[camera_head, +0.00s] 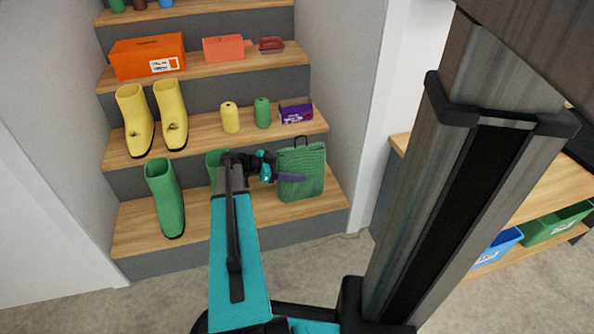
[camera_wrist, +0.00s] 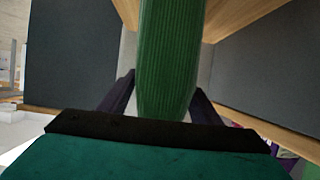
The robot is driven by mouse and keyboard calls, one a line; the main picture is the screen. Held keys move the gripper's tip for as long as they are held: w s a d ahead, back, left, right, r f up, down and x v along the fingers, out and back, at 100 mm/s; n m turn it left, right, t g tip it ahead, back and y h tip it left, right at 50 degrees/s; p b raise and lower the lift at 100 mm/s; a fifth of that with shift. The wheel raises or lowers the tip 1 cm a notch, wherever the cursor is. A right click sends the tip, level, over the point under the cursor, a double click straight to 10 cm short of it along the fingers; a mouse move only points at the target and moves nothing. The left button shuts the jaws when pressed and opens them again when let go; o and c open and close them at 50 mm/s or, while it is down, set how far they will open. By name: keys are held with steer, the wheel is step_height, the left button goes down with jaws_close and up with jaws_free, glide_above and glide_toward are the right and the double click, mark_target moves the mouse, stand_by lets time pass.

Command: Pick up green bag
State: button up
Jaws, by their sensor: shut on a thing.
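The green bag (camera_head: 304,165) is upright at the right end of the lowest wooden step in the head view, with a dark handle on top. Its ribbed green side (camera_wrist: 168,60) fills the middle of the wrist view. My gripper (camera_head: 290,176) reaches the bag from the left, at about mid-height. In the wrist view my gripper (camera_wrist: 161,92) has one dark finger on each side of the bag, shut on it. Whether the bag's base touches the step cannot be told.
Green boots, one (camera_head: 165,198) clear and one (camera_head: 214,160) partly behind my arm, stand left on the same step. The step above holds yellow boots (camera_head: 154,118), yellow (camera_head: 230,118) and green (camera_head: 262,113) bottles, and a purple box (camera_head: 297,113). A wall edge is close right.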

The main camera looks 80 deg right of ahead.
mark_target(295, 162)
steer(key=shift+r+p, duration=0.5)
steer(key=shift+r, duration=0.4)
steer(key=shift+r+p, duration=0.55)
steer(key=shift+r, duration=0.4)
steer(key=s+a+r+p, duration=0.1)
steer(key=a+p, duration=0.3)
steer(key=a, duration=1.1)
steer(key=shift+s+a+r, duration=0.15)
steer(key=shift+s+a, duration=0.25)
steer(key=shift+s, duration=0.45)
